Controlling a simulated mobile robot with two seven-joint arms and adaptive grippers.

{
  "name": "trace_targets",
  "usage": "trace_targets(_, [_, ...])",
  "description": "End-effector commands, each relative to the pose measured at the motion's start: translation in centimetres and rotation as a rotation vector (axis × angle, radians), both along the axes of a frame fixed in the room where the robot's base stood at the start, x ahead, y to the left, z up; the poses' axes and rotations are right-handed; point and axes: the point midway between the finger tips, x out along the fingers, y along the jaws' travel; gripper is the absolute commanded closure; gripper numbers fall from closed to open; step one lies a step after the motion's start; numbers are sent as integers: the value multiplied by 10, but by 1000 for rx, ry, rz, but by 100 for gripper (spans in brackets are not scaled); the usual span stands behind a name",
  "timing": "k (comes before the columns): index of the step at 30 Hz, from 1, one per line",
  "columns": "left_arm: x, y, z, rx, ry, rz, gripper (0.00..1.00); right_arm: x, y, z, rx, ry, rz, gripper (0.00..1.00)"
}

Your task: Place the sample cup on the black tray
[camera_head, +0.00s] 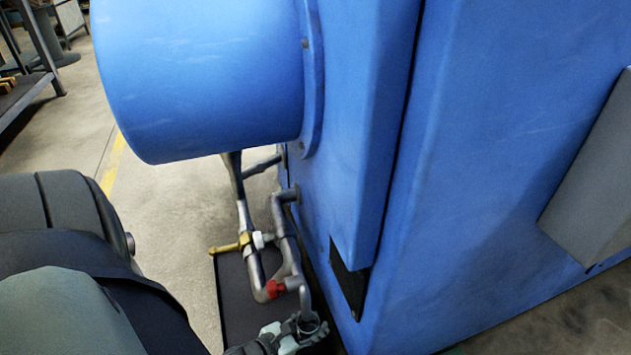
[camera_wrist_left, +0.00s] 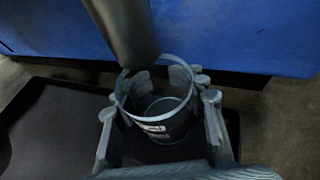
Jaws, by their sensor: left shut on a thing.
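The sample cup (camera_wrist_left: 158,112) is a clear cup with a pale label, between the fingers of my left gripper (camera_wrist_left: 160,115) in the left wrist view. The gripper is shut on it. In the head view, the cup's rim (camera_head: 308,325) and my left gripper (camera_head: 290,337) show at the bottom, under the end of a grey pipe (camera_head: 305,300). The pipe end (camera_wrist_left: 125,35) hangs just above the cup's opening in the left wrist view. The black tray (camera_head: 234,300) lies on the floor below the pipes, and the black surface (camera_wrist_left: 50,125) also spreads under the cup. My right gripper is not in view.
A large blue machine (camera_head: 480,180) with a blue drum (camera_head: 205,80) fills the middle and right. Its pipework carries a brass valve (camera_head: 230,246) and a red fitting (camera_head: 275,288) close to my left gripper. Bare floor (camera_head: 190,220) lies left of the tray.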

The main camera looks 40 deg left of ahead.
Motion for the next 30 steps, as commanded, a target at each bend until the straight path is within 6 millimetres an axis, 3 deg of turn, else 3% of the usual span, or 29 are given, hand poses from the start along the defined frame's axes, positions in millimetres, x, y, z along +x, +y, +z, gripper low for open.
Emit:
trace_targets(6, [0, 0, -3, -1, 0, 1, 86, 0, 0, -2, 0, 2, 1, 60])
trace_targets(7, [0, 0, -2, 0, 0, 1, 58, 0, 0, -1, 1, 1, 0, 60])
trace_targets(12, [0, 0, -2, 0, 0, 0, 37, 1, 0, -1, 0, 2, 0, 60])
trace_targets(23, [-1, 0, 2, 1, 0, -1, 37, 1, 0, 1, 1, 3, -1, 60])
trace_targets(30, [-38, 3, 18, -1, 4, 0, 37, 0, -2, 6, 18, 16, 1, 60])
